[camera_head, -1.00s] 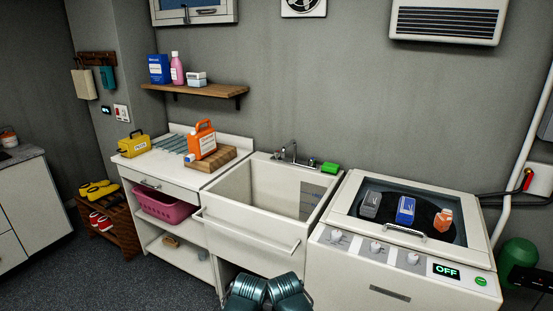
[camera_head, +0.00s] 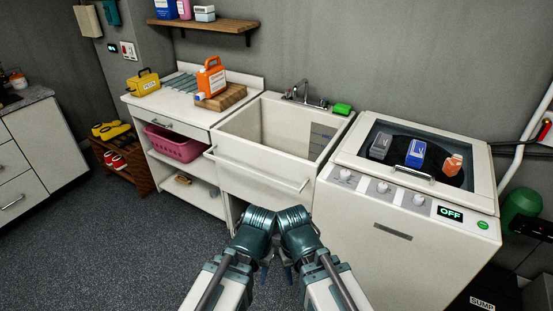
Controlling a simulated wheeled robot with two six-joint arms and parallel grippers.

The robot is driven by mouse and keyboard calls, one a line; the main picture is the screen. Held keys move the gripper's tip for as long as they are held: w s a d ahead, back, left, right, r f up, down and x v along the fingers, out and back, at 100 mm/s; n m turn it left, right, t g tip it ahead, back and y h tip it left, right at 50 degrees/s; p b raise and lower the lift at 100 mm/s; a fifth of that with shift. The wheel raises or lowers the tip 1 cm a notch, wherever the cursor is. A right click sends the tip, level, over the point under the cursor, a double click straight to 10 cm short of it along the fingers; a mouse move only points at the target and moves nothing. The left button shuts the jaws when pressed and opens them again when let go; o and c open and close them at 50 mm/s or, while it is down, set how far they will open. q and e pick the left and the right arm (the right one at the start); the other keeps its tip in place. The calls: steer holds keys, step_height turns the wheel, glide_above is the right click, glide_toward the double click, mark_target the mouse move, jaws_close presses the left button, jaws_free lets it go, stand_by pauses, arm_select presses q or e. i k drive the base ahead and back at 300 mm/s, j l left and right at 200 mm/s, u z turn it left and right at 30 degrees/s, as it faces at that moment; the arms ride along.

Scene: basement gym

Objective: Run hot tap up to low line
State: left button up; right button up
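The white utility sink (camera_head: 258,157) stands ahead in the middle, with a towel bar across its front. The chrome tap (camera_head: 303,92) is at its back edge, with small handles too small to read as hot or cold. A grey panel with faint lines (camera_head: 321,139) is on the sink's inner right side. I see no water in the visible part of the basin; its floor is mostly hidden. My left gripper (camera_head: 265,272) and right gripper (camera_head: 288,273) hang close together low in front of the sink, well apart from the tap. Their fingers are mostly hidden.
A green sponge (camera_head: 342,109) lies on the sink's back right corner. The washer (camera_head: 395,235) reads OFF and stands right of the sink. The left counter holds an orange jug (camera_head: 211,79) on a wooden board and a yellow box (camera_head: 144,83).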

mark_target(288, 93)
steer(key=i+j, duration=1.35)
steer(key=i, duration=0.2)
steer(key=i+j, duration=0.7)
steer(key=i+u, duration=0.05)
steer(key=i, duration=0.05)
